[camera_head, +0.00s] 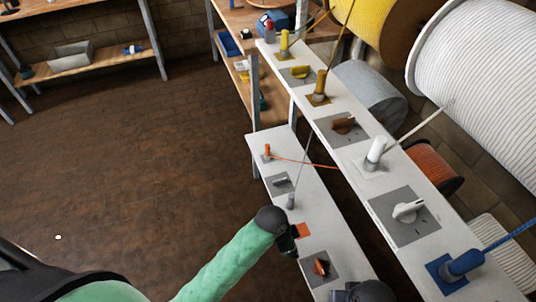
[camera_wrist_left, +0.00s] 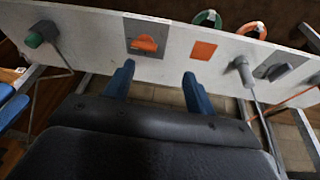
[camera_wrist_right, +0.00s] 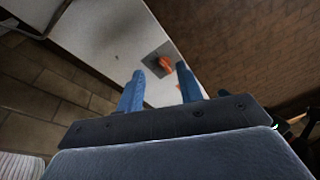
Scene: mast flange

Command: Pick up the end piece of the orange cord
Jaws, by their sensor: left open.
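The orange end piece (camera_head: 267,151) stands upright at the far end of the lower white shelf (camera_head: 317,204) in the head view. Its thin orange cord (camera_head: 305,162) runs right towards an orange spool (camera_head: 436,166). My left gripper (camera_head: 291,244) is open and empty by the shelf, near a bare orange square (camera_head: 302,230), well short of the end piece. Its spread blue fingers (camera_wrist_left: 158,68) show in the left wrist view; the orange end piece does not. My right gripper (camera_wrist_right: 160,68) is open and empty, with an orange knob (camera_wrist_right: 165,62) beyond its fingers.
A grey end piece (camera_head: 291,200) and a grey switch (camera_head: 281,181) stand between my left gripper and the orange end piece. The upper shelf (camera_head: 345,145) on the right holds white, yellow and blue (camera_head: 462,264) end pieces. Large spools stand behind. The floor on the left is clear.

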